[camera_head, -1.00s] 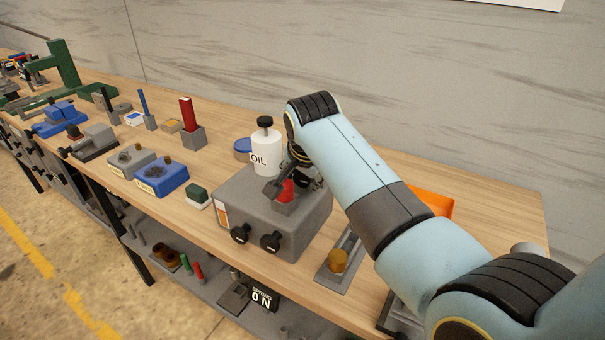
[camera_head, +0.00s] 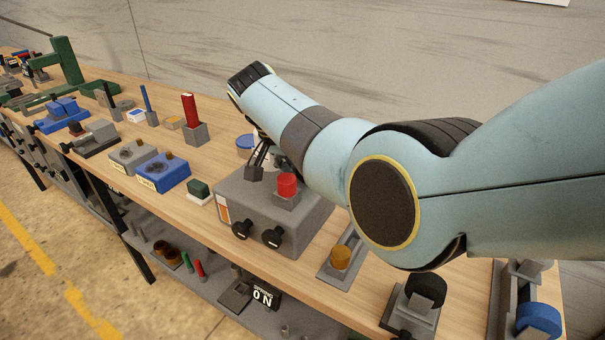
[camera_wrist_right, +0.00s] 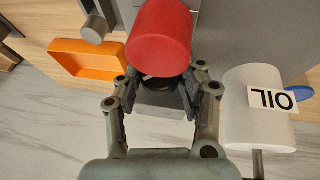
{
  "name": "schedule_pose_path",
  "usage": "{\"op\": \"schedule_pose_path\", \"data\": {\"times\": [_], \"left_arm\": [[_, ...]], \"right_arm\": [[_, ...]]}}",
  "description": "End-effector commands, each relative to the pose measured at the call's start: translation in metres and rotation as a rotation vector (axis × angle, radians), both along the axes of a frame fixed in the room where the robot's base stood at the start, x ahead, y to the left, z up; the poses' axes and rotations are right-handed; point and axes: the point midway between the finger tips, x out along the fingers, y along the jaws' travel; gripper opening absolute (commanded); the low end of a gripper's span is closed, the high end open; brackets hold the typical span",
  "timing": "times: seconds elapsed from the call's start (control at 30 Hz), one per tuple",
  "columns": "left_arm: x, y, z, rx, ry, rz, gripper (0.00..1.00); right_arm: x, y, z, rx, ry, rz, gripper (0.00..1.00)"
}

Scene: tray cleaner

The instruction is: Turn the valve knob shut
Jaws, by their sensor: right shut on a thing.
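My right gripper (camera_head: 258,168) is at the back left of the grey box (camera_head: 244,198), partly hidden by my right arm. In the right wrist view the gripper's (camera_wrist_right: 160,84) fingers stand on both sides of a dark round knob (camera_wrist_right: 165,83), shut on it. A red cylinder (camera_wrist_right: 160,38) overlaps the knob in that view and hides part of it. In the head view the red cylinder (camera_head: 287,184) stands on a small block on the box, right of the fingers. Whether the dark piece is the valve knob, and how far it is turned, I cannot tell. My left gripper is not in view.
A white OIL bottle (camera_wrist_right: 254,108) stands close beside the right finger, mostly hidden in the head view. An orange tray (camera_wrist_right: 88,60) lies at left in the wrist view. Two black knobs are on the box front. A blue block (camera_head: 163,173) is left of the box.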

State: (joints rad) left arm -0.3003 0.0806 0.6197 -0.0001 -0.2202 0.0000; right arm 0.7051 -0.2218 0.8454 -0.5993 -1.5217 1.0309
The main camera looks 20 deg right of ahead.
Motion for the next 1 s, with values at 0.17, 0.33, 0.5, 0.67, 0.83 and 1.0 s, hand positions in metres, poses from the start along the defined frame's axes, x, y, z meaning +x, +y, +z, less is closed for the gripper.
{"op": "schedule_pose_path", "data": {"times": [0.17, 0.33, 0.5, 0.67, 0.83, 1.0], "left_arm": [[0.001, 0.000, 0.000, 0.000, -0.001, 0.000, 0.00], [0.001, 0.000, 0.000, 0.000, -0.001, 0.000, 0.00], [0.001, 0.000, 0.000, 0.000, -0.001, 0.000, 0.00], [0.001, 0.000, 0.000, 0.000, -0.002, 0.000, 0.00], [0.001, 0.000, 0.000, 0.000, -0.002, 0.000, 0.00], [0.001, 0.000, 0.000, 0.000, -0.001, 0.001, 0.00]], "right_arm": [[-0.001, 0.000, -0.002, -0.003, 0.006, 0.000, 0.07], [-0.001, 0.000, -0.002, -0.002, 0.007, 0.000, 0.07], [-0.001, 0.000, -0.001, -0.002, 0.006, 0.000, 0.57], [0.000, 0.000, -0.001, -0.002, 0.004, 0.000, 0.63], [0.000, 0.000, 0.001, -0.001, 0.003, 0.000, 0.63], [0.001, 0.001, 0.021, 0.000, 0.000, -0.001, 0.63]]}}
